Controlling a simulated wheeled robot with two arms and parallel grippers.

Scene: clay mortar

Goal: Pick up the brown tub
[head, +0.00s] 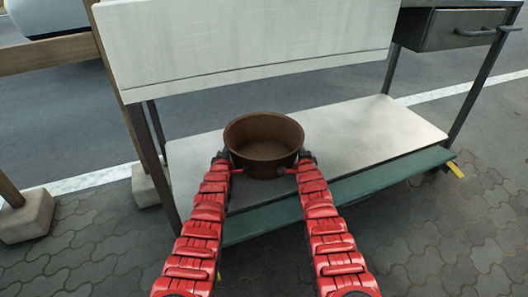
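The brown tub (264,136) is a round, open-topped vessel. It stands upright on the pale lower shelf (365,135) of a metal cart, and it looks empty. My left gripper (232,165) is at the tub's left side, near its lower wall. My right gripper (295,166) is at the tub's right side, at about the same height. Both look close to or touching the wall, but contact is unclear. The fingers are too small and dark to show whether they are open or shut.
A white panel (250,40) of the cart overhangs behind and above the tub. A grey drawer (450,28) is at the upper right. A green bar (385,178) runs along the shelf's front edge. Concrete blocks (25,215) stand at the left. The shelf right of the tub is clear.

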